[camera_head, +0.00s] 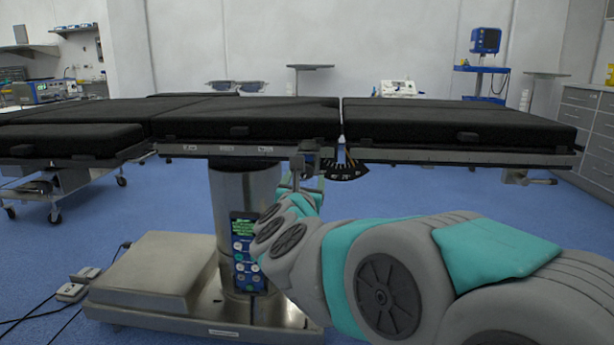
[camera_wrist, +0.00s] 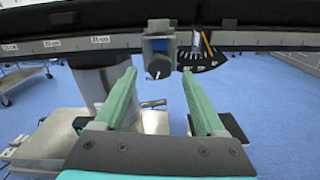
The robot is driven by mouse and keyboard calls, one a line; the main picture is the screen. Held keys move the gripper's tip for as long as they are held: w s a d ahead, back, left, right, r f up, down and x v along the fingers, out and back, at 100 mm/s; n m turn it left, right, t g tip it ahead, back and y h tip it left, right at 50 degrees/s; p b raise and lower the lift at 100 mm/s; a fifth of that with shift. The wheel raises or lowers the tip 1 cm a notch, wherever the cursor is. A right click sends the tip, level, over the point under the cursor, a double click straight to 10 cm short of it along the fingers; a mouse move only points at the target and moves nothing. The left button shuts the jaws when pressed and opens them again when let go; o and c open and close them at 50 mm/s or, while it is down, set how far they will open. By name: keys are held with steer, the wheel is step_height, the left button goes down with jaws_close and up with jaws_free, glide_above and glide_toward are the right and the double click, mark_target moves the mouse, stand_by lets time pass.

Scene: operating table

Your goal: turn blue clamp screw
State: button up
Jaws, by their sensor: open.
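The clamp (camera_wrist: 159,45) is a small metal block on the side rail of the operating table, with a blue part on it and a dark round screw knob (camera_wrist: 157,68) with a white mark facing me. In the head view the clamp (camera_head: 309,148) shows small at the rail near the gap between the table sections. My gripper (camera_wrist: 160,80) is open, its two green fingers apart to the left and right below the knob in the wrist view. Nothing is between the fingers. In the head view my arm hides most of my gripper (camera_head: 303,185).
A black angle scale (camera_wrist: 203,52) with a pointer hangs right of the clamp. The metal rail (camera_head: 450,156) runs along the black padded table. The table's column (camera_head: 240,190) and base (camera_head: 160,265) stand below, with a control handset (camera_head: 246,250) on the column. Blue floor is free at the right.

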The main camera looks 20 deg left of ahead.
mark_target(307, 172)
steer(key=shift+x, duration=1.4)
jaws_close()
